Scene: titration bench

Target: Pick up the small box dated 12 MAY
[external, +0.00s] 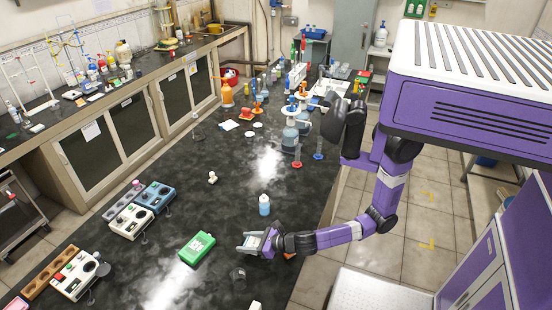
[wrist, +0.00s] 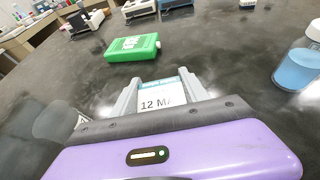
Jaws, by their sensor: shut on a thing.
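The small box (wrist: 162,96) is white with a blue-green band and reads "12 MA" in the wrist view; the rest of its date is hidden by my gripper. My gripper (wrist: 164,92) is shut on it, with a grey finger on each side. In the external view my gripper (external: 250,240) is at the right side of the black bench, low over its surface. The box is too small to make out clearly there. I cannot tell whether the box touches the bench.
A green box (external: 197,248) lies left of my gripper, also in the wrist view (wrist: 132,47). A bottle with blue liquid (external: 264,205) stands close behind; it is at right in the wrist view (wrist: 298,68). A dark round object (external: 238,274) is near. Instruments (external: 131,221) line the left.

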